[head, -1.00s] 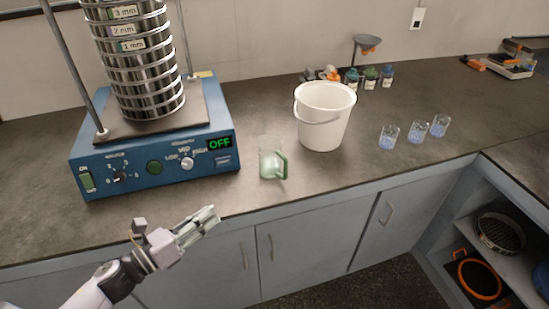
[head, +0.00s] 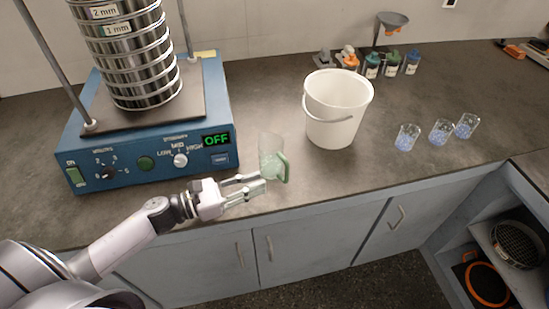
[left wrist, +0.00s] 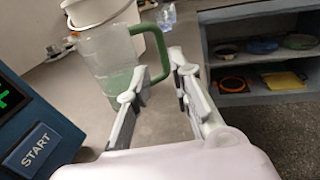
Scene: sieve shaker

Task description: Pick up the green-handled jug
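The green-handled jug (head: 268,158) is clear with a green handle and stands upright on the counter, to the right of the blue shaker. Its contents look pale green. My left gripper (head: 262,181) is at the near side of the jug, with its fingertips close to the handle. In the left wrist view the jug (left wrist: 102,60) stands beyond the fingers, and its handle appears ahead of the gap between them. The left gripper (left wrist: 156,72) is open and empty. I cannot tell whether a finger touches the jug. My right gripper is not in view.
The blue sieve shaker (head: 135,165) with its sieve stack stands left of the jug. A white bucket (head: 336,105) stands close behind it to the right. Several small beakers (head: 439,132) are farther right. The counter's front edge runs just below my left gripper.

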